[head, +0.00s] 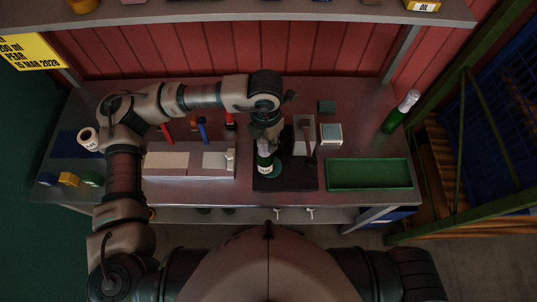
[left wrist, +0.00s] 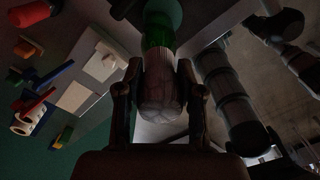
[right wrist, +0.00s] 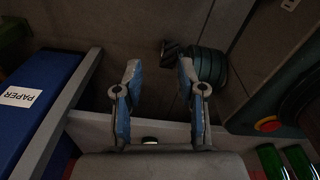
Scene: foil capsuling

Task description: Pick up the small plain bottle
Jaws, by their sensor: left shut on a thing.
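A green bottle (head: 264,163) with a pale label stands in a round teal holder on the dark mat (head: 300,183) in the head view. My left gripper (head: 266,137) is above it, shut on its top. In the left wrist view the fingers of the left gripper (left wrist: 158,95) close around a greyish capsule on the green bottle neck (left wrist: 158,32). A second green bottle (head: 400,112) with a white top leans at the table's right end. My right gripper (right wrist: 160,85) shows only in the right wrist view, open and empty.
A green tray (head: 369,187) lies right of the mat. A hammer-like tool (head: 308,138) stands behind the mat. A paper roll (head: 89,138) and coloured blocks (head: 69,179) are at the left. A blue bin labelled PAPER (right wrist: 30,110) is near my right gripper.

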